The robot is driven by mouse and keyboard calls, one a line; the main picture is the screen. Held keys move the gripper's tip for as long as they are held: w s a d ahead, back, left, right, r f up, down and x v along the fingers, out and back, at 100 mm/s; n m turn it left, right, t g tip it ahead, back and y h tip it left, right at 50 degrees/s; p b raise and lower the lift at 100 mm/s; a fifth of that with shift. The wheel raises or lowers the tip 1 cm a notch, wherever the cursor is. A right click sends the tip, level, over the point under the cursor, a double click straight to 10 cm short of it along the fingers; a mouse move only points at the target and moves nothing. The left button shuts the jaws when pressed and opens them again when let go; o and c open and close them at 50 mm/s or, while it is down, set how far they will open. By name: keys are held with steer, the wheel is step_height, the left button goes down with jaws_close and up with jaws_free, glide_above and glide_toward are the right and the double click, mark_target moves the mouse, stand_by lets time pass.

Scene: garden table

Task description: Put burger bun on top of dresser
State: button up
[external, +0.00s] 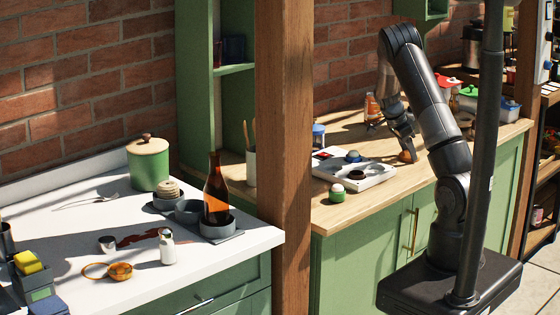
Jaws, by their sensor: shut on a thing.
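A small orange-brown burger bun (406,156) shows at the tips of my gripper (408,149) in the external view. My gripper points down and is shut on the bun. The bun is at or just above the wooden top; I cannot tell whether it touches. The green dresser (372,250) has a light wooden top (335,214) and stands right of the wooden post. My arm reaches over it from the right. The fingers are small and partly hidden by the arm.
A white tray (378,177) with round items lies left of my gripper. An orange bottle (372,108) stands behind. Several containers crowd the back right. A thick post (284,150) separates the white counter (85,275).

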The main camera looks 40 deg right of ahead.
steer(key=o, duration=1)
steer(key=shift+c, duration=0.2)
steer(key=v, duration=1)
steer(key=s+a+r+n+t+y, duration=0.25)
steer(key=a+r+n, duration=0.35)
steer(key=a+r, duration=0.45)
steer(key=s+a+r+n+t+y, duration=0.1)
steer(key=s+a+r+n+t, duration=0.1)
steer(key=s+a+n, duration=0.7)
steer(key=s+a+r+n+t, duration=0.2)
steer(key=s+a+n, duration=0.6)
steer(key=a, duration=0.8)
steer(key=s+t, duration=0.1)
steer(key=s, duration=0.2)
steer(key=shift+s+a+n+y, duration=0.2)
steer(key=shift+s+n+y, duration=0.15)
steer(key=shift+n, duration=0.05)
